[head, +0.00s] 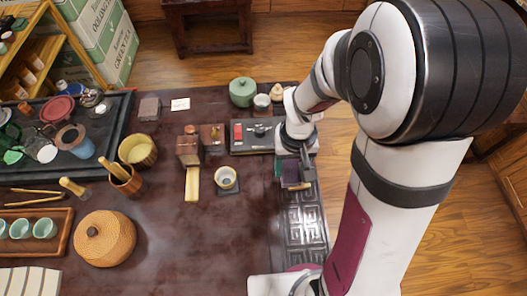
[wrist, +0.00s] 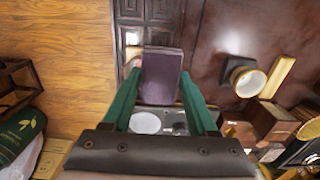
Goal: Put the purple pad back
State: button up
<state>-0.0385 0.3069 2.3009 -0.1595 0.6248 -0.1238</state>
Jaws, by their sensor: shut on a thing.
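The purple pad (wrist: 160,77) is a dark flat square. My gripper (wrist: 160,82) is shut on it, with a green finger on each side of it in the wrist view. In the head view my gripper (head: 293,172) is above the right part of the table, at the patterned strip, and the purple pad (head: 297,178) shows partly under the arm. The pad seems to be above the table surface; its exact height I cannot tell.
A grey tray (head: 250,150) with a red piece lies left of my gripper. A small cup (head: 225,177) stands on a dark pad (head: 229,191). Wooden boxes (head: 189,151), a green lidded jar (head: 242,91) and a woven basket (head: 104,238) stand around. The table's front middle is clear.

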send_over(264, 182)
notch_tip(264, 182, down, 4)
jog(key=shift+d+r, duration=0.15)
notch_tip(264, 182, down, 4)
jog(key=shift+f, duration=0.1)
jog(key=o, duration=1.3)
jog(key=shift+f, duration=0.1)
notch_tip(264, 182, up, 11)
jog(key=s+d+r+m+y, duration=0.1)
jog(key=s+r+m, duration=0.1)
jog(key=s+r, duration=0.3)
jog(key=s+d+r+m, duration=0.2)
jog(key=s+r, duration=0.3)
jog(key=s, duration=0.8)
jog(key=shift+d+r+m+y, duration=0.15)
jog(key=shift+d+m+y, duration=0.2)
jog(key=shift+m, duration=0.45)
